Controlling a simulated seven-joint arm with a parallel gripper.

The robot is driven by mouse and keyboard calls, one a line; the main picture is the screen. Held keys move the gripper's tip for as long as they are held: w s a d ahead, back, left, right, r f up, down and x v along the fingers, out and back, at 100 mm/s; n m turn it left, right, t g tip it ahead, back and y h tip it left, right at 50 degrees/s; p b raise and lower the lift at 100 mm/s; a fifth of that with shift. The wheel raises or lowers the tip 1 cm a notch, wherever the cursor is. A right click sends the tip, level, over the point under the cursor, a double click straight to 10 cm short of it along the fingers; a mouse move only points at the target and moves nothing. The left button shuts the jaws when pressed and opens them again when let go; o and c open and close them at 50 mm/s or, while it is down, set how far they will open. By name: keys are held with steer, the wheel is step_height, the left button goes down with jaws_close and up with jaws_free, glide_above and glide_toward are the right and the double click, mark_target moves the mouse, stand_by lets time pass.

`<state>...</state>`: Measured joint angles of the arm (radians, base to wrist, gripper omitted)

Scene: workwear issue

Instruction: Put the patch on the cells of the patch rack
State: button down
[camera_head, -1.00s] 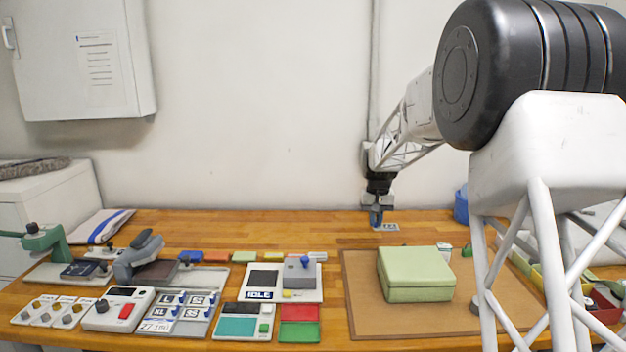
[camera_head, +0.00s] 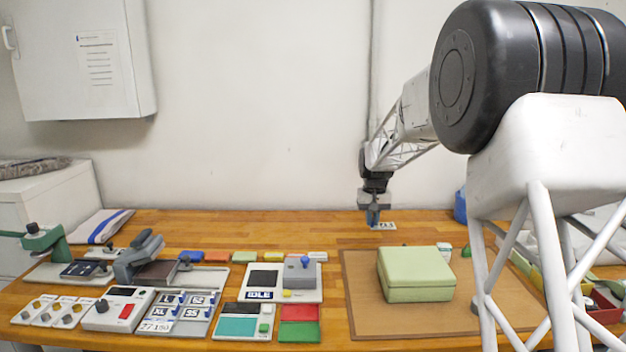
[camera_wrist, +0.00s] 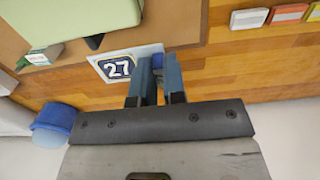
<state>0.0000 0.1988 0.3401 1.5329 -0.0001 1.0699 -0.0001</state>
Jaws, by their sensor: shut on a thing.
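The patch (camera_wrist: 116,68) is a white plate with a dark blue label reading 27 and a blue knob. It also shows in the head view (camera_head: 385,226), at the back of the table. My gripper (camera_wrist: 155,70) is shut on its blue knob, which shows between the blue fingers. In the head view my gripper (camera_head: 374,221) points down; whether the patch clears the table I cannot tell. The patch rack (camera_head: 196,329) lies at the front left. It has several blue-knobbed patches reading XL and 52, among others, and a white piece reading 27 190 at its front left.
A green box (camera_head: 416,274) sits on a brown mat (camera_head: 375,319) in front of my gripper. A device reading IDLE (camera_head: 262,281), a teal-screened panel (camera_head: 237,327) and red and green tiles lie between mat and rack. A blue tub (camera_head: 461,207) stands right.

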steer(key=shift+a, duration=0.15)
steer(key=s+a+f, duration=0.2)
steer(key=s+a, duration=0.1)
steer(key=a, duration=1.2)
glide_above(183, 329)
step_height(183, 329, down, 5)
steer(key=shift+s, duration=0.1)
steer(key=shift+f, duration=0.15)
steer(key=shift+f, duration=3.3)
steer(key=shift+f, duration=0.3)
